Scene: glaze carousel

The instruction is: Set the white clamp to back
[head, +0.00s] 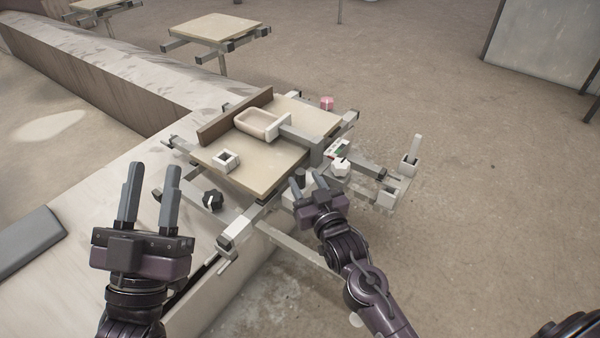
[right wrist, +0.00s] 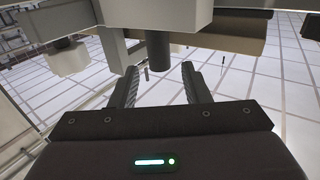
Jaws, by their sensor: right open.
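The worktable (head: 250,180) has a pale top with several jutting grey arms. A white knob (head: 340,166) sits at its right side, and a white upright lever (head: 414,148) stands on a bracket further right. I cannot tell which white part is the clamp. My right gripper (head: 308,182) is open and empty at the table's near right edge, left of the white knob. In the right wrist view, a dark cylinder (right wrist: 158,50) under a white block (right wrist: 155,14) appears between and beyond the open fingers; contact is unclear. My left gripper (head: 148,198) is open and empty, left of the table.
A black knob (head: 212,201) is on the table's near side. A pink item (head: 327,102) is behind. Floor on the right is clear.

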